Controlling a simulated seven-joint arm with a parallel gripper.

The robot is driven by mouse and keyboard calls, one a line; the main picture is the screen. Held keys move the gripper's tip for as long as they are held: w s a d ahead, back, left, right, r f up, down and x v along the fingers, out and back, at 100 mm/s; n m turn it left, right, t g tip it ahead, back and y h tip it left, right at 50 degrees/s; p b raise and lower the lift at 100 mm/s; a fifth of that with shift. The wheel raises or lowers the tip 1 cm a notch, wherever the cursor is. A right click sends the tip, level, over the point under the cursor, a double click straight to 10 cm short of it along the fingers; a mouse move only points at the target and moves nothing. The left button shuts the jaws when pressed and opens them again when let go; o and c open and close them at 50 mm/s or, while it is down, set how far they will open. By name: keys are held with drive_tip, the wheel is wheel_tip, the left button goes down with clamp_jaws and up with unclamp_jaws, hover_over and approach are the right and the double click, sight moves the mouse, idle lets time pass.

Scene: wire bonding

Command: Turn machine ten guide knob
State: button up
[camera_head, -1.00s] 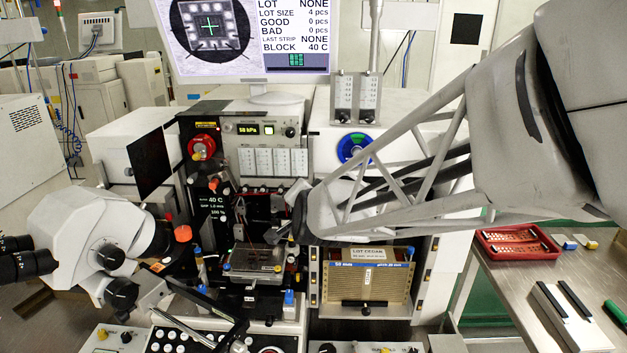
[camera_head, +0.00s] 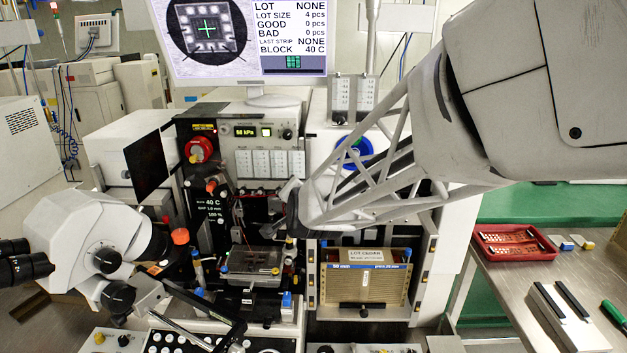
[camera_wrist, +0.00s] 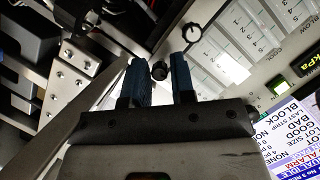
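In the wrist view, my gripper (camera_wrist: 160,78) has two dark blue fingers that stand apart. A small round black knob (camera_wrist: 159,70) shows in the gap between the fingertips. Whether the fingers touch it, I cannot tell; it carries no readable label. A second black knob with a white mark (camera_wrist: 190,32) is just beyond the right finger. In the head view, my gripper (camera_head: 270,230) is at the front of the bonding machine, above the metal work stage (camera_head: 252,262). My own arm hides part of the machine there.
A strip magazine (camera_head: 365,283) stands right of the stage. The microscope (camera_head: 95,235) is at left, and the monitor (camera_head: 295,65) is above. In the wrist view, a metal bracket with holes (camera_wrist: 70,90) lies left of the fingers. A red tray (camera_head: 513,243) rests on the right bench.

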clamp_jaws()
drive_tip(key=shift+n+h, duration=0.4)
drive_tip(key=shift+n, duration=0.2)
drive_tip(key=shift+a+n+g+h, duration=0.15)
drive_tip(key=shift+n+g+h, duration=0.15)
drive_tip(key=shift+n+h, duration=1.25)
drive_tip(key=shift+a+n+h, duration=0.1)
drive_tip(key=shift+n+h, duration=1.15)
drive_tip(key=shift+n, duration=1.3)
drive_tip(key=shift+o, duration=0.5)
unclamp_jaws()
